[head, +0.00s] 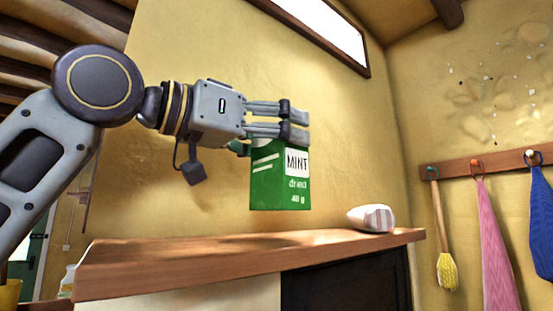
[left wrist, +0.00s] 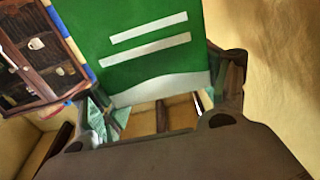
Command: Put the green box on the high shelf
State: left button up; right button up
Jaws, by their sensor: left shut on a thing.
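The green box (head: 280,180), with a white MINT label, hangs upright in my left gripper (head: 292,122), which is shut on its upper part. The box is above the high wooden shelf (head: 180,262), with a visible gap between its bottom and the shelf top. In the left wrist view the green box (left wrist: 140,45) fills the upper middle, with white stripes on its face, between the fingers (left wrist: 165,105). My right gripper is in neither view.
A white and pinkish striped object (head: 372,218) lies at the right end of the shelf. The shelf top left of it looks clear. A peg rail (head: 500,160) with a brush and cloths is on the right wall. A window (head: 325,25) is above.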

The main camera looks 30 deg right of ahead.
aim_at(265, 156)
pick_arm(q)
jog(key=shift+f, duration=1.85)
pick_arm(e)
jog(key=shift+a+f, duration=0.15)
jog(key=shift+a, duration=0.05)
pick_arm(q)
jog(key=shift+f, duration=0.1)
jog(key=o, duration=1.1)
jog(key=shift+o, duration=0.5)
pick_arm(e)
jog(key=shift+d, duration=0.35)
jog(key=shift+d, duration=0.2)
pick_arm(q)
jog(key=shift+a, duration=0.15)
